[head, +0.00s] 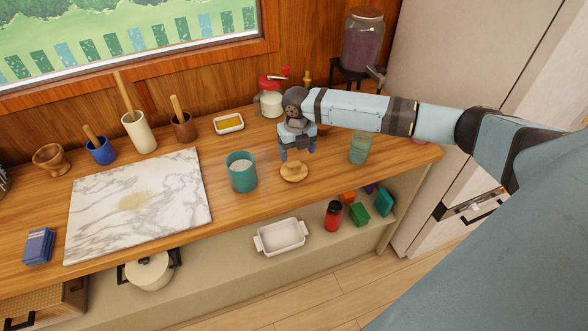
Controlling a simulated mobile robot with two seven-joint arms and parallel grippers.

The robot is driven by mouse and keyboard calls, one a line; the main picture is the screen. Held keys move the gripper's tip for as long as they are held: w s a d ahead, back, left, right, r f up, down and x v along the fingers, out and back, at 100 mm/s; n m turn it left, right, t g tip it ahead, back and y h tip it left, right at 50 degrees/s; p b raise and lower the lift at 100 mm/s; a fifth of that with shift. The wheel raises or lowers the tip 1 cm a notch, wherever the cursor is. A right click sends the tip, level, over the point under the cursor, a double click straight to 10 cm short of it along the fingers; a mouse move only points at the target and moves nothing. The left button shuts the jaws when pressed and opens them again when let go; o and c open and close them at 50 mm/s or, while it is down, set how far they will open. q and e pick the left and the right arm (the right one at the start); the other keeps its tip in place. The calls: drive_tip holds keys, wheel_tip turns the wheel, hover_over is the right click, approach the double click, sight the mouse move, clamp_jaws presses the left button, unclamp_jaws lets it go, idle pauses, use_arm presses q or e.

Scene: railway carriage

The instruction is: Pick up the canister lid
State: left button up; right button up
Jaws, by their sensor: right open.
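The canister lid (293,172) is a round, light wooden disc with a raised knob, lying on the wooden counter. Beside it on the left stands a teal canister (242,175), open at the top with white contents inside. My right gripper (297,153) points down directly over the lid, with its fingers open close to the knob. The fingers partly cover the top of the lid, and I cannot tell whether they touch it. My left gripper is out of view.
A green glass jar (360,148) stands right of the gripper, under my arm. A marble board (140,200) lies left. The counter's front edge is close to the lid.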

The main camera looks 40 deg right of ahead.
sight(294, 163)
drive_tip(key=shift+w+a+f+p, duration=0.1)
drive_tip(key=shift+f+p, duration=0.1)
drive_tip(key=shift+f, duration=0.85)
drive_tip(key=shift+w+a+f+p, duration=0.1)
drive_tip(key=shift+a+f+p, duration=0.05)
drive_tip(key=shift+f, duration=0.9)
drive_tip(key=shift+a+f+p, duration=0.1)
drive_tip(key=shift+f+p, duration=0.1)
drive_tip(key=shift+f, duration=0.85)
drive_tip(key=shift+c, duration=0.4)
drive_tip(key=c, duration=1)
